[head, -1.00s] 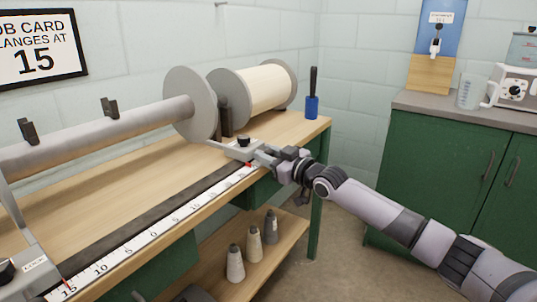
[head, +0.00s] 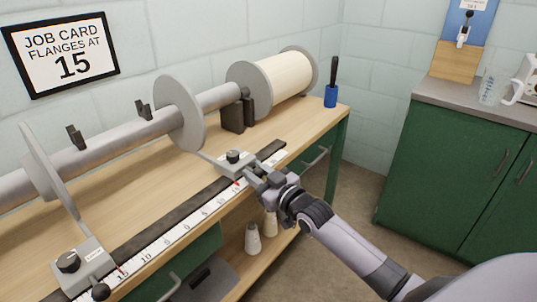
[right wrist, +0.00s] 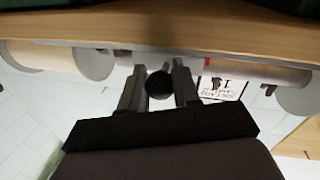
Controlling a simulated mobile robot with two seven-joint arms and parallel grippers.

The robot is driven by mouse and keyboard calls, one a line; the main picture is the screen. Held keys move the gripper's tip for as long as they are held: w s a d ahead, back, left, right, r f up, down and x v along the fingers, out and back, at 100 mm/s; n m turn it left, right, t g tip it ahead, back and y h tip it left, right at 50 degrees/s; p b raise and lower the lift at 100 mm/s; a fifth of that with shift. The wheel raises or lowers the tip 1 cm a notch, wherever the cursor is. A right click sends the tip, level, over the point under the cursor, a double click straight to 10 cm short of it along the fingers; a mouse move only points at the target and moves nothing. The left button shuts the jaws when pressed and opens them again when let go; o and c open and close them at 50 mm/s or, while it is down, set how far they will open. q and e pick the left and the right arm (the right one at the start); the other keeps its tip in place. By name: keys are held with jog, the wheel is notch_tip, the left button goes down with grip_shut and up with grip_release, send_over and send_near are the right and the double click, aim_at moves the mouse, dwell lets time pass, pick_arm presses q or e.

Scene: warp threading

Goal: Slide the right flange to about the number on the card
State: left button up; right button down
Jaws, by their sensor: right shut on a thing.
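The right flange (head: 180,113) is a grey disc on the long roller, joined by an arm to a grey carriage (head: 235,164) with a black top knob. My right gripper (head: 262,181) is shut on the carriage's round handle knob, seen dark between the fingers in the right wrist view (right wrist: 159,84). The job card (head: 65,55) reads "FLANGES AT 15". My left gripper is out of view.
The left flange (head: 38,165) has its carriage (head: 82,264) near the scale's left 15. A cream-wound spool (head: 285,77) and a blue pot (head: 331,97) stand at the far bench end. Bare rail extends right of the right carriage. Cones stand on the lower shelf.

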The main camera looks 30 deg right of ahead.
jog(key=shift+s+a+r, duration=0.15)
jog(key=shift+s+a, duration=0.05)
jog(key=shift+a, duration=0.45)
jog(key=c, duration=1.1)
grip_release()
jog(key=s+d+p, duration=0.1)
jog(key=s, duration=0.6)
jog(key=shift+d, duration=0.25)
